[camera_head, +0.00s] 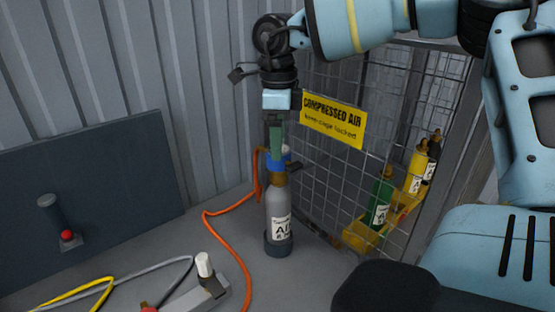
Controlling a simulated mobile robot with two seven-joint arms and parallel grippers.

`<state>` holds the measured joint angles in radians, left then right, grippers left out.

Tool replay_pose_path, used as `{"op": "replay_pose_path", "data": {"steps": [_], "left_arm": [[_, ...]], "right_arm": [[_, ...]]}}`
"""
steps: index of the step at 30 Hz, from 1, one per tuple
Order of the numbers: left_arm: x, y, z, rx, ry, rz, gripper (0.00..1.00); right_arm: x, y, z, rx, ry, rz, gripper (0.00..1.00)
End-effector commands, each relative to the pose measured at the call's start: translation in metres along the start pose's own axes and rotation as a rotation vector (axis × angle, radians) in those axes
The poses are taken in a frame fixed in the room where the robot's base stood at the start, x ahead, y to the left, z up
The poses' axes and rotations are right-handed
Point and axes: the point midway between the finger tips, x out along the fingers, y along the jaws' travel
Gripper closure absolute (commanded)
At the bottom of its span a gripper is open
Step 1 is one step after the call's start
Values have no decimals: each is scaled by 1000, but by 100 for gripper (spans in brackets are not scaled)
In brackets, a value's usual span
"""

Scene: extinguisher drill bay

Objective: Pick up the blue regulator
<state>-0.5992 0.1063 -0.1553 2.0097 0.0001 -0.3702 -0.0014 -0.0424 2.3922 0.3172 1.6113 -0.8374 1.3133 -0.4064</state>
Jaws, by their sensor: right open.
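The blue regulator (284,155) sits on top of a grey air cylinder (279,205) that stands upright in a dark base ring. My right gripper (276,146) points straight down over the regulator, with its fingers at the regulator's top. The fingers hide part of the regulator, and I cannot tell whether they touch it. The gripper is open. My left gripper is not in view.
An orange hose (239,262) runs from beside the regulator across the floor. A mesh cage with a yellow sign (333,119) stands close on the right, holding green (380,203) and yellow (417,170) cylinders. A dark panel (110,190) leans on the left wall.

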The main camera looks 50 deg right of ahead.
Motion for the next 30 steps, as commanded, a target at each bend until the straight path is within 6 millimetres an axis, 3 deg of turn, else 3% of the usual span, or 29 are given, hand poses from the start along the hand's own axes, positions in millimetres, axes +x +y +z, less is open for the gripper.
{"op": "replay_pose_path", "data": {"steps": [12,21,30], "left_arm": [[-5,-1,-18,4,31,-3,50],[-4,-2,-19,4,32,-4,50],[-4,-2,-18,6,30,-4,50]], "right_arm": [[46,2,1,0,1,0,27],[52,2,1,0,0,0,27],[51,2,1,0,0,0,65]]}}
